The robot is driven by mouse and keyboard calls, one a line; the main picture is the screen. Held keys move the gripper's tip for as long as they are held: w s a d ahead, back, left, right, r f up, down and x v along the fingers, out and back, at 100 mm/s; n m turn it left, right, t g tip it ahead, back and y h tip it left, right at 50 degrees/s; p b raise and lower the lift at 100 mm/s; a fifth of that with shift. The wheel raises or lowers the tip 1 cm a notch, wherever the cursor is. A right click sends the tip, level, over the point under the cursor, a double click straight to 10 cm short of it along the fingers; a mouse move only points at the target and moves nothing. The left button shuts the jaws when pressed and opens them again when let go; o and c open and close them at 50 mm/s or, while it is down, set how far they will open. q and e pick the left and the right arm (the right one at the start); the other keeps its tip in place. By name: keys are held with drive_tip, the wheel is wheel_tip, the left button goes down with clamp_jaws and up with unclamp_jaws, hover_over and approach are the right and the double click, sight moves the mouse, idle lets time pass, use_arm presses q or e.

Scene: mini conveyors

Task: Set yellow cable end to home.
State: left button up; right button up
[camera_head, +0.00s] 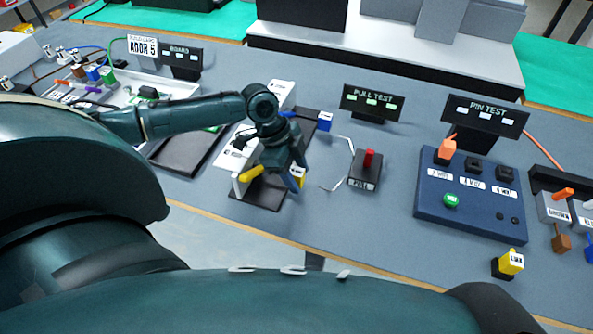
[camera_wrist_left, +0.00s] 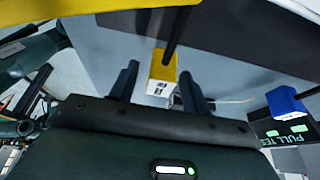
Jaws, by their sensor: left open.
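A yellow cable end (camera_wrist_left: 163,70) with a white, marked face sits between the fingers of my left gripper (camera_wrist_left: 158,82) in the left wrist view. A dark cable or rod runs up from it. Gaps show on both sides, so the open fingers do not grip it. In the head view my left gripper (camera_head: 295,170) points down over the front of a black and white fixture (camera_head: 258,192). The yellow end (camera_head: 300,174) shows only partly behind the fingers there. I cannot make out any place marked home. My right gripper is not in view.
The pull test box (camera_head: 364,170) with a red lever is to the right. The blue pin test panel (camera_head: 470,200) and another yellow block (camera_head: 511,261) are farther right.

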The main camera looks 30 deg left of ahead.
use_arm(q)
clamp_jaws()
idle(0.4)
drive_tip(key=shift+a, duration=0.1)
